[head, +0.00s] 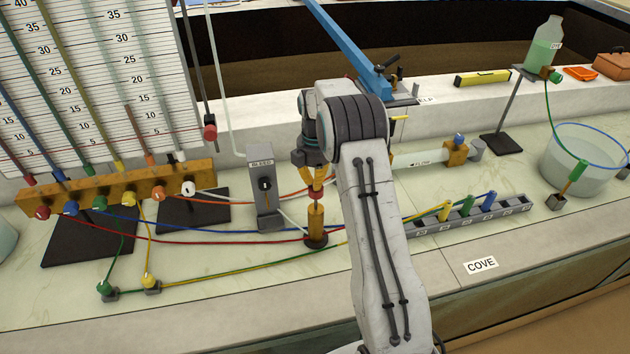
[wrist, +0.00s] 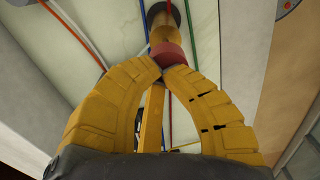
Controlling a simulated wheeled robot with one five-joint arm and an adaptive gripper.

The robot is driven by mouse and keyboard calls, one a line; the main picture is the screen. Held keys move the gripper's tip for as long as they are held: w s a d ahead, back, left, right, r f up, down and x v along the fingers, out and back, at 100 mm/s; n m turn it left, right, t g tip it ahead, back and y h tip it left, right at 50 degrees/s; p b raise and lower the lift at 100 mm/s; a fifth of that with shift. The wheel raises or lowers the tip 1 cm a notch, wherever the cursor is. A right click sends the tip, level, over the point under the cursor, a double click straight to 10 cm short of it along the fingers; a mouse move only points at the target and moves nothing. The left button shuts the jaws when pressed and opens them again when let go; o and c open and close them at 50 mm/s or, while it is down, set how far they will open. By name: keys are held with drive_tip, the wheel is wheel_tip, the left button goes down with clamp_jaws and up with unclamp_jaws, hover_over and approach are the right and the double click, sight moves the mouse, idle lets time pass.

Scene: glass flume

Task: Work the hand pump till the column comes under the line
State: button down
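The hand pump (head: 316,222) is an upright brass cylinder on a dark round base, with a red knob (head: 316,195) at its top. My gripper (head: 316,182) comes down on it from above. In the wrist view the yellow fingertips (wrist: 163,68) nearly meet at the near end of the red knob (wrist: 168,50), closed on the handle; the exact contact is partly hidden. The brass body (wrist: 170,25) shows beyond. The gauge board (head: 100,75) at the left carries several coloured tubes against a numbered scale; its upper part is cut off.
A grey bleed box (head: 264,188) stands just left of the pump. A brass manifold (head: 115,187) with coloured knobs lies below the board. Several hoses cross the bench. A grey rack (head: 470,215) with coloured plugs is at the right. A glass basin (head: 580,165) stands at far right.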

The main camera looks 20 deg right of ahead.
sight(315, 194)
wheel_tip(315, 194, down, 5)
drive_tip(key=b, duration=0.3)
drive_tip(key=shift+b, duration=0.3)
drive_tip(key=shift+r, duration=0.15)
wheel_tip(315, 194, up, 12)
idle(0.5)
drive_tip(key=shift+p, duration=0.3)
idle(3.3)
wheel_tip(315, 194, up, 7)
idle(0.6)
